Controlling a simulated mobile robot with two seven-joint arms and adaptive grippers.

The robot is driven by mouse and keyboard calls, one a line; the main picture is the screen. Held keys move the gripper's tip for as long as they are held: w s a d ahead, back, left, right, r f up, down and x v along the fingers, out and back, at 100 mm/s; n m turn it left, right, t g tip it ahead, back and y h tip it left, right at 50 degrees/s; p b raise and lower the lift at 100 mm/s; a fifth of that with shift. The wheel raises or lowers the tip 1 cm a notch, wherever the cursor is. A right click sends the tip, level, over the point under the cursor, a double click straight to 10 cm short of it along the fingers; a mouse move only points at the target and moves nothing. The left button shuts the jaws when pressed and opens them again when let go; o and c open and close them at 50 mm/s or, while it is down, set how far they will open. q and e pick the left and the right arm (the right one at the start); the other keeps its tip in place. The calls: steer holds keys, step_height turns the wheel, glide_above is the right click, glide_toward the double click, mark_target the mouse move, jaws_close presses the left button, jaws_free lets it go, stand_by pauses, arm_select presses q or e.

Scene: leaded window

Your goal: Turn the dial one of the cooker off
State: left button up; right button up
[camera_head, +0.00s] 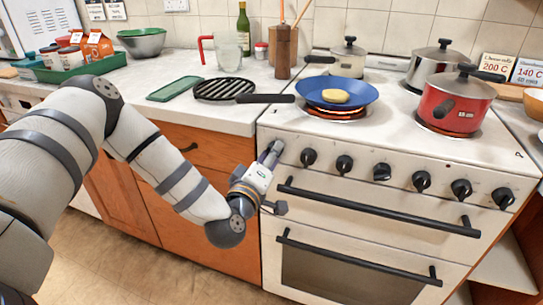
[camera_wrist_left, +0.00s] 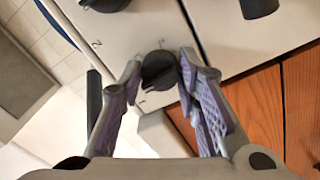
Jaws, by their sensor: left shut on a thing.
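My left gripper (camera_head: 272,153) reaches the left end of the cooker's (camera_head: 400,215) control panel. In the left wrist view its fingers (camera_wrist_left: 160,75) are shut on a black dial (camera_wrist_left: 160,70), the leftmost on the panel. The head view hides this dial behind the gripper. Several other black dials run to the right, starting with the nearest one (camera_head: 308,157). In the wrist view a neighbouring dial (camera_wrist_left: 103,3) shows at the top edge. The dial's exact setting cannot be read. My right gripper is in neither view.
A blue pan (camera_head: 352,97) and a red pot (camera_head: 460,100) sit on glowing hob rings. The oven handles (camera_head: 375,210) stick out below the dials. A black griddle (camera_head: 224,89) lies on the counter, its handle reaching towards the hob. Floor in front is clear.

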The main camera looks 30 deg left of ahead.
arm_select(q)
steer(key=o, duration=1.2)
steer(key=shift+c, duration=0.2)
steer(key=v, duration=1.2)
